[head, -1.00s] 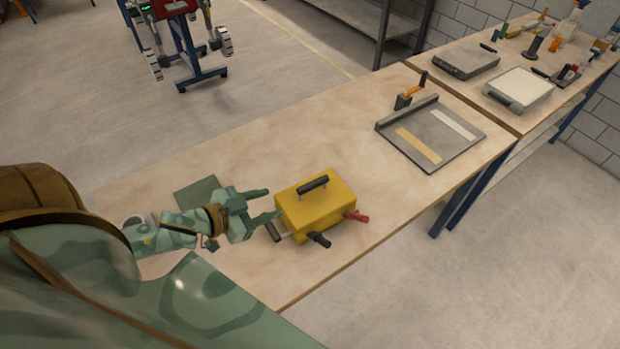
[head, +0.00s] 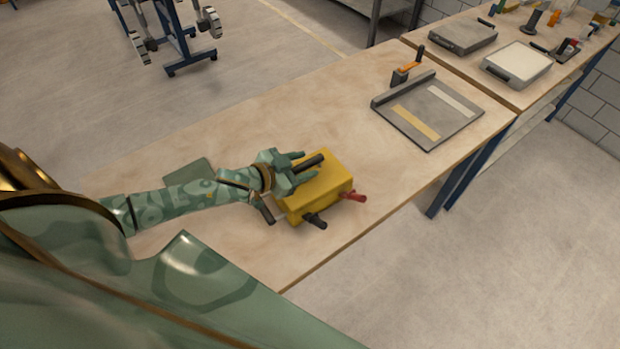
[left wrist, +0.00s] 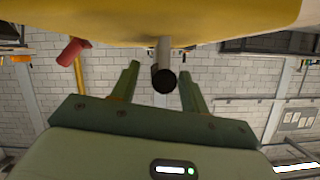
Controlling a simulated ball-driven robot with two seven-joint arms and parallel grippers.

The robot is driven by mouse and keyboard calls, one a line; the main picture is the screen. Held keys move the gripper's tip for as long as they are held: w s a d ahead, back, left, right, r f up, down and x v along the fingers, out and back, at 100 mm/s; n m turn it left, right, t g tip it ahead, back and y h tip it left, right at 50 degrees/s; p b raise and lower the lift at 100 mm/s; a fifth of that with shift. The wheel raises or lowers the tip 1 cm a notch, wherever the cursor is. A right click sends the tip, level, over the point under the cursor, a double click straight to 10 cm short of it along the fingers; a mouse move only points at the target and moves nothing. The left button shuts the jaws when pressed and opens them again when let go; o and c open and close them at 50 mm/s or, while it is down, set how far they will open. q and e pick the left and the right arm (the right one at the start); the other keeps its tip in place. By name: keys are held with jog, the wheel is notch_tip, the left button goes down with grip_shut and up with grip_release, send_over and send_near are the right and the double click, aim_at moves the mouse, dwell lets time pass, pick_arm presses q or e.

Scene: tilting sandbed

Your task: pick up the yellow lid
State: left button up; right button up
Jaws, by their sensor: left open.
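The yellow lid (head: 325,172) tops a yellow box on the workbench, with a dark bar handle (head: 312,161) on it. My left gripper (head: 303,165) is open at the lid's handle, its fingers on either side of it in the head view. In the left wrist view the fingers (left wrist: 161,85) stand apart, with the dark round end of a bar (left wrist: 163,80) between them; I cannot tell whether they touch it. Yellow surface (left wrist: 150,22) fills the top of that view. The gripper hides part of the lid's left side. My right gripper is not in view.
Black handles (head: 315,221) and a red handle (head: 355,196) stick out around the box. A grey tray with strips (head: 428,110) lies farther right on the workbench (head: 240,140). A flat green piece (head: 188,175) lies behind my left arm. Bench space between box and tray is clear.

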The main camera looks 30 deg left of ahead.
pick_arm(q)
jog(key=shift+x, duration=1.1)
jog(key=shift+s, duration=0.1)
grip_shut()
